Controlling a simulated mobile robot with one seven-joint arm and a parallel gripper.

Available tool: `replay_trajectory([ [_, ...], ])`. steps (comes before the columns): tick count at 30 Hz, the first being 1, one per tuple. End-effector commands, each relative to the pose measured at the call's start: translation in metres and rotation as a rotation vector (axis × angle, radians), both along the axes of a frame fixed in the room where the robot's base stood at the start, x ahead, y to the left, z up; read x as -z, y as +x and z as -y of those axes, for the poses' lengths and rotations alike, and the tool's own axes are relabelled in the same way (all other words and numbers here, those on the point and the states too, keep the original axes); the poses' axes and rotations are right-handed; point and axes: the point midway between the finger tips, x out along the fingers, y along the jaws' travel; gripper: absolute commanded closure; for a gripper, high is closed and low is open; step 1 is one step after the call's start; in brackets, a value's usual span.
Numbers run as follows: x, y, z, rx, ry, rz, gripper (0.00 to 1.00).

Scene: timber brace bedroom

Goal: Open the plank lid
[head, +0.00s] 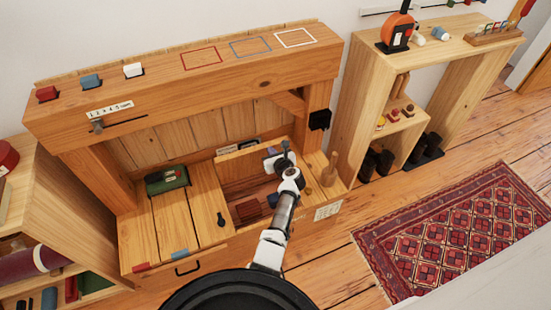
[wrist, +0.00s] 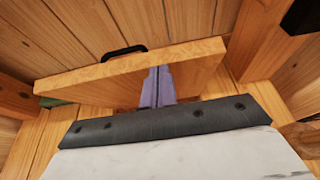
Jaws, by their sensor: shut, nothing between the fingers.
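The plank lid (head: 236,168) stands raised at a steep tilt at the back of an open compartment in the wooden bench. Its black handle (head: 227,150) shows at its top edge. In the wrist view the lid (wrist: 190,76) spans the middle, with the handle (wrist: 124,50) on its far side. My gripper (head: 274,158) is at the right part of the lid, on its near side. In the wrist view its fingers (wrist: 158,76) are together and empty, close against the lid. I cannot tell whether they touch it.
A green case (head: 167,180) lies on the planks to the left. The bench's upper beam (head: 190,80) overhangs the lid. A wooden peg (head: 329,170) stands to the right.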

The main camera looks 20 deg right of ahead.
Motion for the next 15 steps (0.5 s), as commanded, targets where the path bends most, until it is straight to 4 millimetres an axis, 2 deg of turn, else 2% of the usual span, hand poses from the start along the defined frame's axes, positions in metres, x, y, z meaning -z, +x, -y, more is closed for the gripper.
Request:
replay_trajectory([
  [1, -0.01, 0.013, 0.0, -0.001, 0.001, 0.007, 1.0],
  [6, -0.019, 0.048, -0.002, -0.001, 0.001, 0.007, 1.0],
  [15, -0.024, 0.093, -0.003, 0.0, 0.0, 0.004, 1.0],
])
